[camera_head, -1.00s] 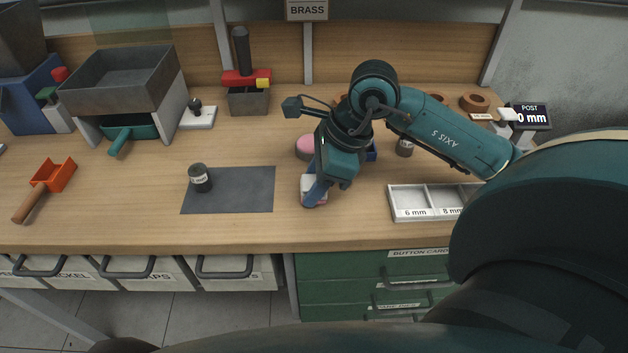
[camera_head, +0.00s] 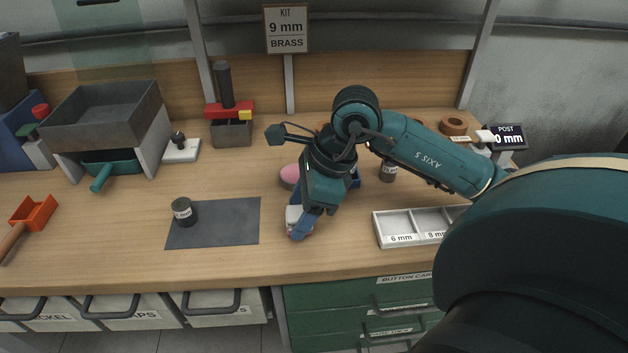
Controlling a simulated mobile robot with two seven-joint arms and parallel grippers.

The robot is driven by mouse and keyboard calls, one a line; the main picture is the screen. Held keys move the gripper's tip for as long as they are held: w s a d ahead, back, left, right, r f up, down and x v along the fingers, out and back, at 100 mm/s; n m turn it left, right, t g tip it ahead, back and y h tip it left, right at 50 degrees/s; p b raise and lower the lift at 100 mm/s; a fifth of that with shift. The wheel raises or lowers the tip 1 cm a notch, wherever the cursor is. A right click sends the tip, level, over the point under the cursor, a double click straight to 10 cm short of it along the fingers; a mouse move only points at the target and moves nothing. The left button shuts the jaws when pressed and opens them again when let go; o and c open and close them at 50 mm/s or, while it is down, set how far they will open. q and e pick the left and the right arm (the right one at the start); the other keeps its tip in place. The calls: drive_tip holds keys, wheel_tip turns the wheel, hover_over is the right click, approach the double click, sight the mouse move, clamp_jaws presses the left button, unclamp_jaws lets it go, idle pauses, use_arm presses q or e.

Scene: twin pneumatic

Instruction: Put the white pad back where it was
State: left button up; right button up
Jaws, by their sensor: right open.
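My right gripper (camera_head: 301,227) reaches down to the bench just right of the dark grey mat. It is open, and its blue fingers are seen from above. A small white pad (camera_head: 292,213) shows at the fingers, partly hidden by them. I cannot tell whether they touch it. The dark grey mat (camera_head: 225,228) lies flat to the left, with a small dark labelled canister (camera_head: 183,212) upright on its left part. My left gripper is not in view.
A pink round thing (camera_head: 289,175) stands just behind my right gripper. A white divided tray (camera_head: 409,224) is to the right. A white block with a dark knob (camera_head: 181,151) stands at the back left. Bare wood lies in front of the mat.

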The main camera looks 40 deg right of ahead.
drive_tip(key=v, duration=1.1)
drive_tip(key=shift+s, duration=0.1)
